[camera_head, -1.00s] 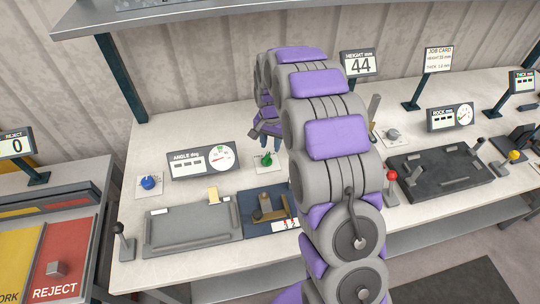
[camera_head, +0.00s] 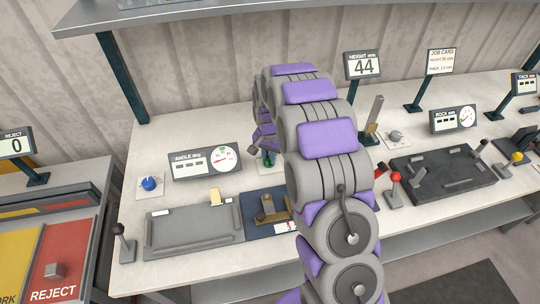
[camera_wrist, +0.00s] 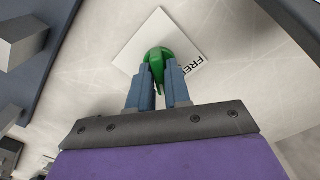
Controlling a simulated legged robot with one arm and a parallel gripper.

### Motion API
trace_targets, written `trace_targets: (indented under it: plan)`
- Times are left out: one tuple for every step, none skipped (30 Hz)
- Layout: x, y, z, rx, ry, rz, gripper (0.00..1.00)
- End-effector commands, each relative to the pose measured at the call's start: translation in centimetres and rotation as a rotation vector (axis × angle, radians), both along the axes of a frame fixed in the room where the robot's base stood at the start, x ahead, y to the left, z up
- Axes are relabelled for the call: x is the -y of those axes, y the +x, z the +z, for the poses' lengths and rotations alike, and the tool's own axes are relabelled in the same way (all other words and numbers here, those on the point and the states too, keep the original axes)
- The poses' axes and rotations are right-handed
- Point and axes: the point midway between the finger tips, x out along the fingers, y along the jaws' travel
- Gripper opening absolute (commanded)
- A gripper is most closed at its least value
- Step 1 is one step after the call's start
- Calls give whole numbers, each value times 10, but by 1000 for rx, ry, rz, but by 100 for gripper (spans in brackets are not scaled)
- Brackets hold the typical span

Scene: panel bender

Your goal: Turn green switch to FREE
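The green switch (camera_wrist: 158,60) has a round green knob with a narrow handle on a square white plate (camera_wrist: 135,60) in the wrist view. The word FREE is printed on the plate, right of the knob. The two blue fingers of my gripper (camera_wrist: 158,78) stand close on either side of the green handle and seem to touch it, with little gap between them. The handle's narrow end points down the picture between the fingers. In the head view, my gripper (camera_head: 267,152) is at the switch (camera_head: 267,162), which is mostly hidden by my arm and fingers.
The ANGLE display (camera_head: 204,162) stands left of the switch, with a blue knob (camera_head: 149,183) further left. A dark blue fixture (camera_head: 255,205) and a grey plate (camera_head: 190,230) lie in front. The HEIGHT display (camera_head: 362,66) stands behind, to the right.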

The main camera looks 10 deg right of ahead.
Motion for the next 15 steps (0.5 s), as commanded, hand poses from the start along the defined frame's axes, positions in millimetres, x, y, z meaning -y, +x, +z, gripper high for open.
trace_targets:
  plan:
    - [0, 0, 0, 0, 0, 1, 12]
    - [0, 0, 0, 0, 0, 1, 10]
    - [0, 0, 0, 0, 1, 1, 6]
    - [1, 0, 0, -1, 2, 1, 3]
    - [1, 0, -1, 0, 3, 1, 0]
    - [2, 0, -1, -1, 4, 1, 0]
    - [1, 1, -1, -1, 4, 0, 0]
    - [1, 1, -1, -1, 4, 0, 0]
    - [1, 1, -1, -1, 4, 0, 0]
    - [1, 1, -1, -1, 4, 0, 0]
    - [1, 1, -1, -1, 4, 0, 0]
    - [2, 1, -1, -1, 4, 0, 0]
    - [2, 2, -1, -1, 4, 0, 0]
    - [2, 2, -1, -1, 4, 1, 0]
    - [2, 2, -1, -1, 3, 3, 0]
